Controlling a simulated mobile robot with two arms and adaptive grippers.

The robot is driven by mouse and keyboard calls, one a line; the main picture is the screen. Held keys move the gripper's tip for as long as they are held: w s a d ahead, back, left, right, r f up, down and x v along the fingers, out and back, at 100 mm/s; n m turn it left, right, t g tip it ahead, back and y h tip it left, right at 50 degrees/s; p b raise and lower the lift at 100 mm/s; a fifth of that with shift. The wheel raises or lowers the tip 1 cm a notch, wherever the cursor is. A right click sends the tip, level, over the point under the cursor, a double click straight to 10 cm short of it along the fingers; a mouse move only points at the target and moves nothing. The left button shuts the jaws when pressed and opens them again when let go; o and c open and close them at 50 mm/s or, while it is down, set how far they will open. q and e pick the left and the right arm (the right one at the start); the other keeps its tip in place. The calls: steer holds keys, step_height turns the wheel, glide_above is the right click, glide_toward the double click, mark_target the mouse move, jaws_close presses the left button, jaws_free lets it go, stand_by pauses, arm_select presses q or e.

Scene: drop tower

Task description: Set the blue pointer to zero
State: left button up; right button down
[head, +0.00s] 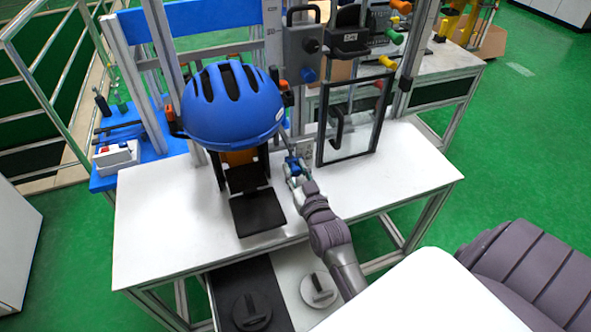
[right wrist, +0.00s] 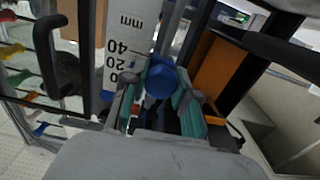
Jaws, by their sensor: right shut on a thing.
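The blue pointer (right wrist: 160,80) shows as a round blue knob in the right wrist view, beside the low end of a white scale (right wrist: 128,28) marked mm, 40 and 20, with a partly covered 0 below. My right gripper (right wrist: 158,98) is shut on the knob, with a teal-padded finger on either side. The exact reading cannot be told. In the head view my right gripper (head: 293,166) is just right of the blue helmet (head: 230,105), above the white table (head: 160,225). My left gripper is not in view.
A black-framed clear door (head: 352,128) with a handle stands open just right of my right gripper. A black anvil (head: 257,210) lies below the helmet. A grey box (head: 306,52) with knobs hangs above. The table's right end is clear.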

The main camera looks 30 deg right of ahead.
mark_target(296, 168)
step_height(296, 168, up, 3)
steer(key=shift+r+p, duration=0.2)
steer(key=shift+p, duration=1)
steer(key=shift+f, duration=0.1)
steer(key=shift+w, duration=0.1)
steer(key=c, duration=0.9)
jaws_free()
steer(key=shift+o, duration=0.2)
steer(key=v, duration=1.2)
steer(key=shift+f, duration=0.1)
